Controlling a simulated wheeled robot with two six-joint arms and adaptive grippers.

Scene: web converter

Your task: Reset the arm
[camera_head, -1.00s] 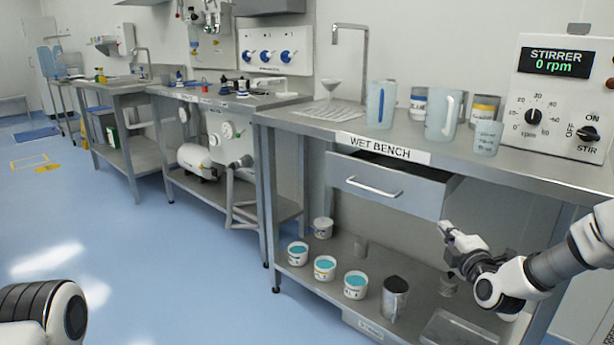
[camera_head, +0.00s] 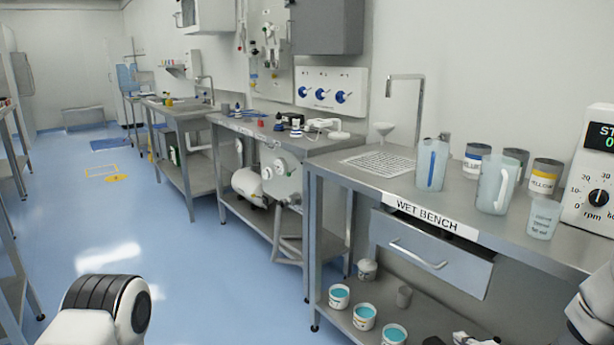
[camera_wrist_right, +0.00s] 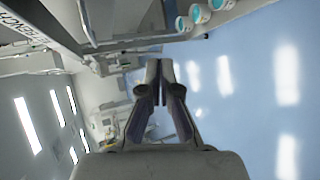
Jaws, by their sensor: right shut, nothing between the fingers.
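My right gripper (camera_wrist_right: 159,70) shows in the right wrist view with its two dark fingers close together and nothing between them. In the head view only a small part of the right gripper shows at the bottom edge, below the wet bench. A link of my right arm (camera_head: 592,312) is cut off at the right edge. A black and white link of my left arm (camera_head: 112,308) is at the bottom left. My left gripper is out of view.
The wet bench (camera_head: 380,188) carries jugs, jars and a stirrer box (camera_head: 590,185). Its drawer (camera_head: 432,252) stands partly pulled out. White tubs with teal contents (camera_head: 365,316) stand on its lower shelf. Open blue floor (camera_head: 190,260) lies to the left.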

